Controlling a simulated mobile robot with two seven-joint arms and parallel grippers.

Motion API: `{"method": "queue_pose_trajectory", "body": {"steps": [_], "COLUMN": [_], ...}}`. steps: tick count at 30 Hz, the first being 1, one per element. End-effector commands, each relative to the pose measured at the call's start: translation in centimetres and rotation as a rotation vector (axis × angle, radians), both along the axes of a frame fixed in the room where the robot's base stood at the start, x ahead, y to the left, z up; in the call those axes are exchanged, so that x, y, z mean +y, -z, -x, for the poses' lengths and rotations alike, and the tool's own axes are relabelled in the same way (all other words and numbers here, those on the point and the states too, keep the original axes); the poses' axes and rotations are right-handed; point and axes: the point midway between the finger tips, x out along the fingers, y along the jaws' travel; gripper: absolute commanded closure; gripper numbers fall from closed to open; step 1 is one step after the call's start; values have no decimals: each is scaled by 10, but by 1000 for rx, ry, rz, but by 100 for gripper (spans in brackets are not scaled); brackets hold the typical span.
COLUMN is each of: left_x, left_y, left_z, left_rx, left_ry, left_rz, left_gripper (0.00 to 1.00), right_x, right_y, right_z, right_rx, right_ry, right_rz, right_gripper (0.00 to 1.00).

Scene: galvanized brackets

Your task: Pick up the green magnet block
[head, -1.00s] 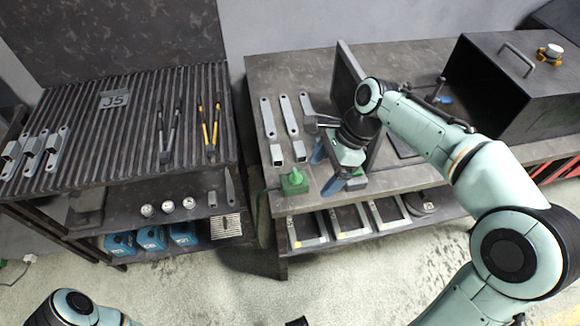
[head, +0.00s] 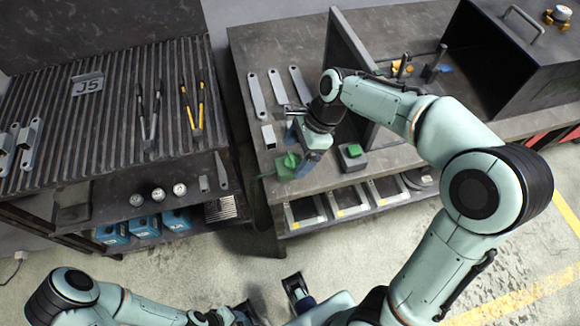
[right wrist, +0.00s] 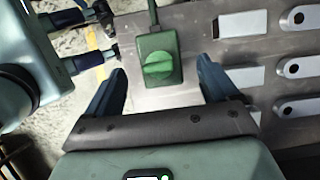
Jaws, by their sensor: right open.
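The green magnet block (head: 288,166), with a raised green knob on top, sits on the front left part of the right-hand grey bench. It also shows in the right wrist view (right wrist: 158,66), upright and with a dark cord at its far side. My right gripper (head: 298,150) is open just above it and partly covers it in the head view. In the right wrist view its two blue fingers (right wrist: 164,88) are apart, with the block between and beyond them. My left gripper (right wrist: 105,32) shows at the upper left of the wrist view, fingers apart, away from the bench.
A grey block with a green top (head: 353,156) stands right of the gripper. Grey brackets (head: 276,93) lie behind the magnet block. An upright dark panel (head: 347,75) stands on the bench. Framed trays (head: 348,200) fill the shelf below.

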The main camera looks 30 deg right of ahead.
Motion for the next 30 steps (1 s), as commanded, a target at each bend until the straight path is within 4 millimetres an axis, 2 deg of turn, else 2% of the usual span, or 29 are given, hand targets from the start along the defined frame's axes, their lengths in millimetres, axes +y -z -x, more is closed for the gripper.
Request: {"method": "queue_pose_trajectory", "body": {"steps": [6, 9, 18, 19, 26, 27, 30], "left_x": [0, 0, 0, 0, 0, 0, 0], "left_y": [7, 9, 9, 9, 9, 9, 9], "left_z": [2, 1, 0, 0, 0, 0, 0], "left_rx": [2, -2, -5, -5, -5, -5, -5], "left_ry": [1, -1, -2, -2, -2, -2, -2], "left_rz": [0, -1, -1, -1, -1, -1, -1], "left_gripper": [57, 57, 57, 57, 57, 57, 57], "right_x": [19, 23, 25, 25, 25, 25, 25], "right_y": [27, 39, 43, 43, 43, 42, 42], "right_z": [-3, -4, -5, -5, -5, -5, -5], "right_rx": [5, 3, 1, 1, 1, -2, -2], "right_ry": [-5, -2, 0, 0, 0, -1, -1], "right_rz": [0, 0, 0, 0, 0, -2, -2], "right_gripper": [13, 13, 13, 16, 91, 98, 98]}}
